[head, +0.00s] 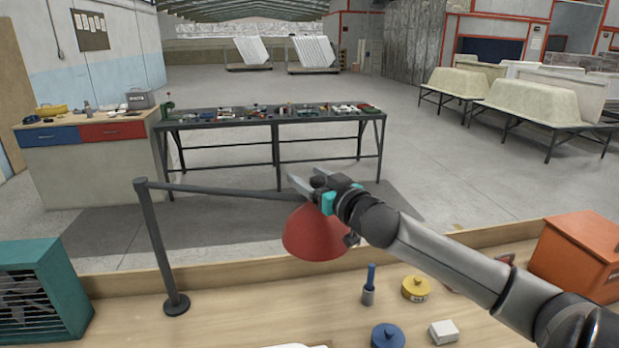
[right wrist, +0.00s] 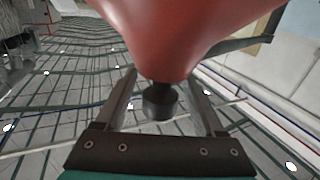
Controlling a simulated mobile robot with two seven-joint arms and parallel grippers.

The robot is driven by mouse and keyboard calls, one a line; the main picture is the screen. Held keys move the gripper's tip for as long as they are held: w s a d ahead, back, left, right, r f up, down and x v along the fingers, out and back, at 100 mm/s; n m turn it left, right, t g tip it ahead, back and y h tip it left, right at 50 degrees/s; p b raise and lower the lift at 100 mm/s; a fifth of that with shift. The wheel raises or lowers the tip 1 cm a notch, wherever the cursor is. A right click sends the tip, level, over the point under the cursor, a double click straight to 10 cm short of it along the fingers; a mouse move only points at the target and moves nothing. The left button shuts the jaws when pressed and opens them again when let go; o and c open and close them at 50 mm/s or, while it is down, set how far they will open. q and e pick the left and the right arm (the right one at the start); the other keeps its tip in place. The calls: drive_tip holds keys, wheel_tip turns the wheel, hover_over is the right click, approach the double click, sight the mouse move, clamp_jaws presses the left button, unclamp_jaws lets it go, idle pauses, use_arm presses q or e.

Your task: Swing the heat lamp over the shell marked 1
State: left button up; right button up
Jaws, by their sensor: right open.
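The heat lamp has a red cone shade (head: 317,236) on a dark boom (head: 225,190) that runs from a black post (head: 160,245) standing on the bench. My right gripper (head: 307,181) is at the top of the shade, by the boom's end. In the right wrist view, the open fingers (right wrist: 163,90) stand either side of a dark knob (right wrist: 160,103) under the red shade (right wrist: 185,35); I see gaps beside the knob. Pale tub shells (head: 535,101) rest on stands at the far right; I can read no number on them. My left gripper is out of view.
The wooden bench (head: 235,305) holds a teal heater-like box (head: 42,290) at left, an orange box (head: 578,255) at right, and a yellow lidded pot (head: 416,288), blue pot (head: 388,337) and white block (head: 444,332). A white edge (head: 288,346) shows at the bottom.

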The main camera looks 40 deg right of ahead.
drive_tip(key=shift+c, duration=0.4)
clamp_jaws()
idle(1.0)
